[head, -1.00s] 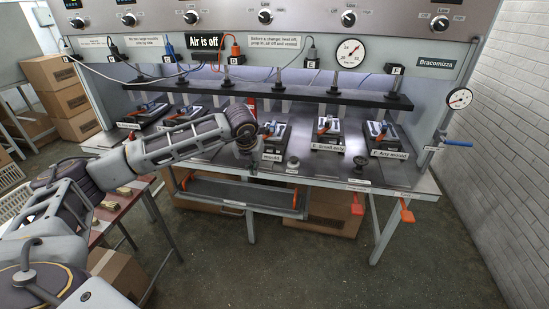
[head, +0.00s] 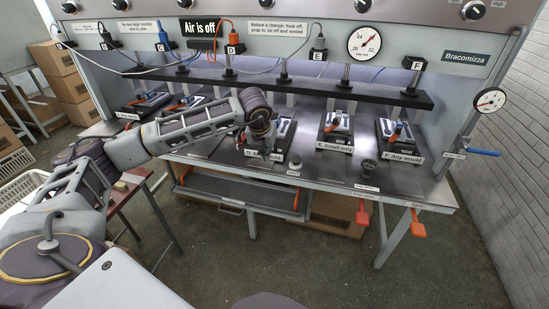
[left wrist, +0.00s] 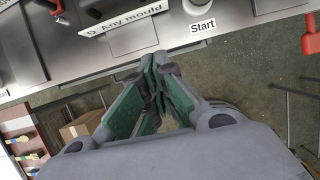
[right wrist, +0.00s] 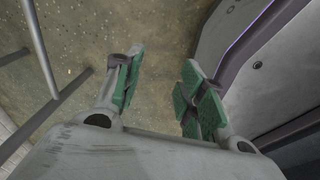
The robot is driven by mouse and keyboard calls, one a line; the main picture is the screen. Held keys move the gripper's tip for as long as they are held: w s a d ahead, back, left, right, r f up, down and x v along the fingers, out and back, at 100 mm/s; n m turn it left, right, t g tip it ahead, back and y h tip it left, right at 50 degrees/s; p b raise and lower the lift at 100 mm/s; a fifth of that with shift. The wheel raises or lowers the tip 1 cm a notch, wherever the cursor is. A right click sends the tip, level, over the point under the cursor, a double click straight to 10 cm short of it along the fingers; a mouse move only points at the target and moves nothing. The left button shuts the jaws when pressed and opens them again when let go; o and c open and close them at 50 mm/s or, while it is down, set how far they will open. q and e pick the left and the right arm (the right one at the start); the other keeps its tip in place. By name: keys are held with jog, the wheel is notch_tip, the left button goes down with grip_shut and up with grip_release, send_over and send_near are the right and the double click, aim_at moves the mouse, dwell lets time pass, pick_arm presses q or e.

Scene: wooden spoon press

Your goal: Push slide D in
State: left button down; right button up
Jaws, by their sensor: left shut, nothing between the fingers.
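Slide D (head: 282,132) carries a pale mould with an orange-handled part and stands on the steel bench, at the front of its station. Its label, "D. Any mould" (head: 263,154), also shows at the top of the left wrist view (left wrist: 122,20). My left gripper (left wrist: 155,62) is shut and empty, its green-padded fingers together just in front of the label and bench edge. In the head view the left wrist partly hides slide D; contact cannot be told. My right gripper (right wrist: 160,72) is open and empty above the floor, away from the bench.
Slide E (head: 336,127) and slide F (head: 396,135) stand to the right. A black bar (head: 290,88) with vertical rods runs above the slides. The "Air is off" sign (head: 199,28) hangs on the panel.

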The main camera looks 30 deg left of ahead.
pick_arm(q)
jog(key=x, duration=0.9)
jog(key=shift+w+f+p, duration=0.1)
jog(key=shift+f+p, duration=0.2)
jog(key=shift+p, duration=0.1)
jog(key=shift+w+a, duration=0.2)
jog(key=shift+w, duration=0.75)
jog(key=shift+w+a+f+p, duration=0.1)
jog(key=shift+w+a+p, duration=0.1)
jog(key=shift+w, duration=0.3)
jog(key=shift+w+a+p, duration=0.1)
jog(key=shift+w+p, duration=0.05)
jog(key=shift+w, duration=0.35)
pick_arm(e)
jog(key=shift+s+a+r, duration=0.35)
jog(key=shift+a, duration=0.2)
jog(key=shift+s+a+r, duration=0.3)
jog(key=shift+a, duration=0.25)
pick_arm(q)
jog(key=shift+w, duration=0.1)
pick_arm(e)
jog(key=shift+f, duration=0.1)
